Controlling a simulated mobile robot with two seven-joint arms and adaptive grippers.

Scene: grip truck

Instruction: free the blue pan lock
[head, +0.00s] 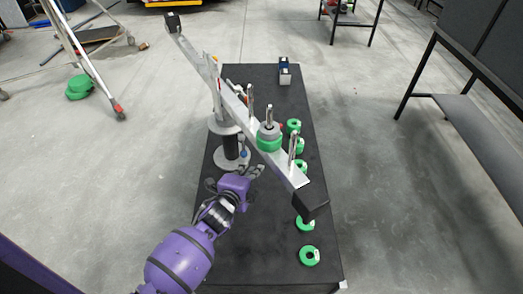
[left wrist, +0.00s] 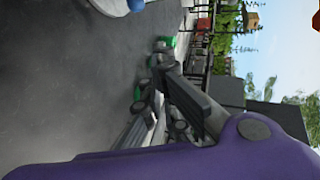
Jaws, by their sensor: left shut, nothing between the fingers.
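The blue pan lock (head: 243,153) appears as a small blue spot low on the grey stand, just above my left gripper's fingers. In the left wrist view a blue part (left wrist: 137,5) shows at the top edge beside a white round piece; it may be the same lock. The stand's dark column (head: 231,146) rises from a round grey base and carries a long slanted metal beam (head: 221,87). My left gripper (head: 252,170) is close to the base, shut and empty. Whether it touches the lock cannot be told. My right gripper is not in view.
The black table (head: 255,235) bears several green ring weights (head: 309,255) along its right side. Another green weight (head: 269,141) sits on the beam, which passes above my gripper. The table's front middle is clear.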

